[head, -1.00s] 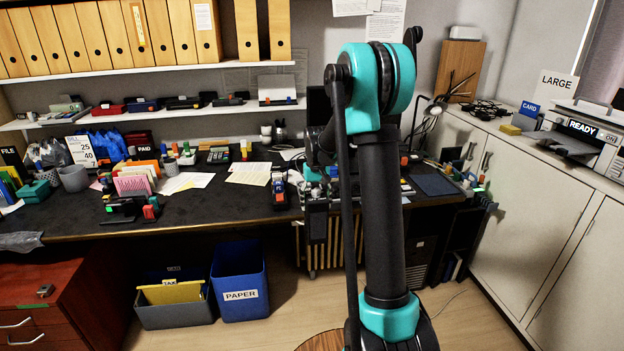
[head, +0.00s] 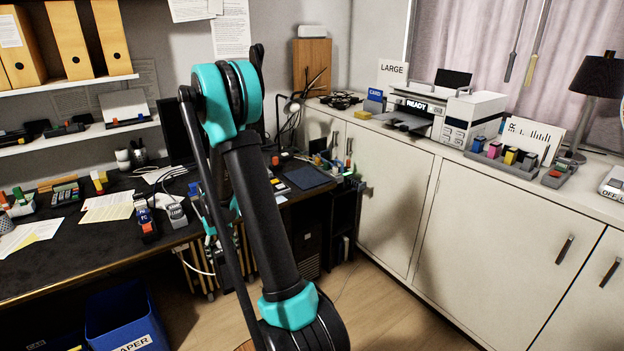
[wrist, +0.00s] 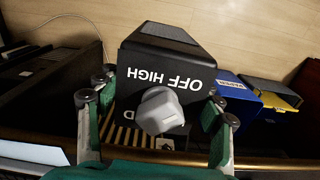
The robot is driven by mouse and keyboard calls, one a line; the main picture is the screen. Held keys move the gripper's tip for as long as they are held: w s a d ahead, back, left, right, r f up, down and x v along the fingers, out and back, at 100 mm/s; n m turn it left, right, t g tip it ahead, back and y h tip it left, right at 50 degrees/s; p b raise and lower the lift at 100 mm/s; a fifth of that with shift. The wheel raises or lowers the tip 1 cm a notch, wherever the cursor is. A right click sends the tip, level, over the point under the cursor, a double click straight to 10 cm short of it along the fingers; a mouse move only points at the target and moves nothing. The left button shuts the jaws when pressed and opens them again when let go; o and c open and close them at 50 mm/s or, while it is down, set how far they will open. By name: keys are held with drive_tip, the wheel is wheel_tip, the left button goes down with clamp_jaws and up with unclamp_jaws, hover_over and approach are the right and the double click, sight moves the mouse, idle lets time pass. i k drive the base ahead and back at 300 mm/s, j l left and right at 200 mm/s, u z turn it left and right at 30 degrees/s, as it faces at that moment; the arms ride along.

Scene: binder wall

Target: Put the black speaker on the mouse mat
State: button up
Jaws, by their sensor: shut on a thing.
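In the wrist view my gripper (wrist: 160,88) has its two fingers on either side of the black speaker (wrist: 165,48). It is shut on the speaker, a black box with the words OFF and HIGH upside down and a grey knob facing the camera. Wooden floor shows beyond it. In the head view my arm hides most of the gripper and the speaker. A flat dark blue mat, which looks like the mouse mat (head: 306,178), lies on the right end of the desk, right of my arm. Its visible top is bare.
The dark desk (head: 88,253) holds papers and small boxes at the left. Small items stand around the mat. A blue paper bin (head: 122,320) is on the floor. White cabinets (head: 470,220) with a printer (head: 447,112) run along the right. Open floor lies before them.

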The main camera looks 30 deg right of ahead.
sight(306, 177)
drive_tip(key=i+l+z, duration=0.15)
drive_tip(key=l, duration=0.25)
drive_tip(key=l+z, duration=0.15)
drive_tip(key=l, duration=0.3)
drive_tip(key=i+l+z, duration=0.15)
drive_tip(key=l, duration=0.2)
